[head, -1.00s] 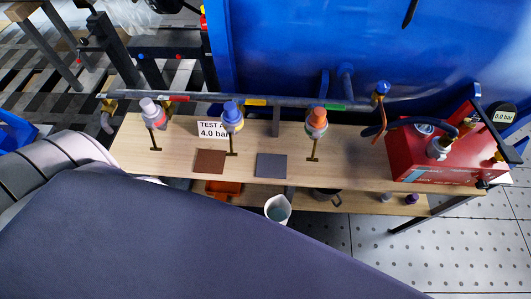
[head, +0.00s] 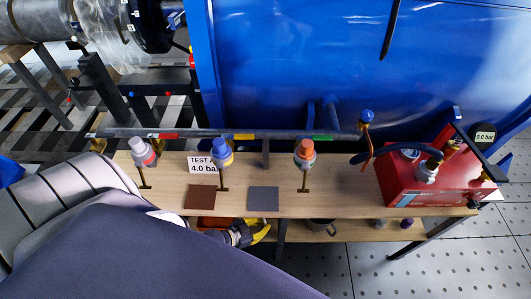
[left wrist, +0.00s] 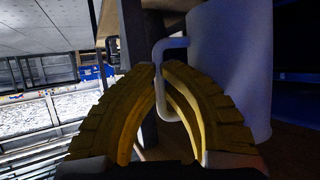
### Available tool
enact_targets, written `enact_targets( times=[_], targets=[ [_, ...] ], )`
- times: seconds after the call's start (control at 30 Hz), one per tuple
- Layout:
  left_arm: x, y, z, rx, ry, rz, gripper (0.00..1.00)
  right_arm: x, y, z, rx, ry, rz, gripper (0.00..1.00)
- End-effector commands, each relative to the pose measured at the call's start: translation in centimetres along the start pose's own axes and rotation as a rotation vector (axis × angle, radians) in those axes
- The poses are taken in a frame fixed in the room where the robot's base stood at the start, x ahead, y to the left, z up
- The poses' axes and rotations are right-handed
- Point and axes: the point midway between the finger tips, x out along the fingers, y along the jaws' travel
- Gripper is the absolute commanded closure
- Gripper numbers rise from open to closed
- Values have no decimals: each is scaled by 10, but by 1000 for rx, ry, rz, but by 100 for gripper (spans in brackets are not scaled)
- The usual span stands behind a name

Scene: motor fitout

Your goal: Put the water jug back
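The water jug (left wrist: 232,65) is a white, rounded vessel close up at the right of the left wrist view. Its bent handle (left wrist: 172,42) faces my left gripper (left wrist: 160,68). The yellow fingers close in from both sides, and their tips meet around the handle. In the head view the yellow fingers of my left gripper (head: 260,232) show at the front edge of the bench, by the lower shelf (head: 340,229). The jug itself is hidden there. My right gripper is in neither view.
The wooden bench top (head: 330,185) overhangs the lower shelf. A dark leg (left wrist: 135,50) stands close behind the handle. A red pump box (head: 425,185) sits at the bench's right end.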

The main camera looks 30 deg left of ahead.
Motion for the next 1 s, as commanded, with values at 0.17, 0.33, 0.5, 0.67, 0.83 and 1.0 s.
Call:
enact_targets(
  times=[0.17, 0.33, 0.5, 0.67, 0.83, 1.0],
  targets=[
    [8, -5, 16, -17, -2, -31, 100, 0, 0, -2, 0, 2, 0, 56],
    [15, -5, 30, -17, -2, -30, 100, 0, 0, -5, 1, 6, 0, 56],
    [19, -5, 36, -14, -1, -29, 100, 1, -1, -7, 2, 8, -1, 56],
    [24, -4, 47, -17, -1, -30, 100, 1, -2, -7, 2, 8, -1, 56],
    [31, -5, 62, -15, -1, -28, 100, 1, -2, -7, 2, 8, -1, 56],
    [35, -4, 70, -14, -1, -28, 100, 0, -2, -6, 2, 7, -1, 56]
  ],
)
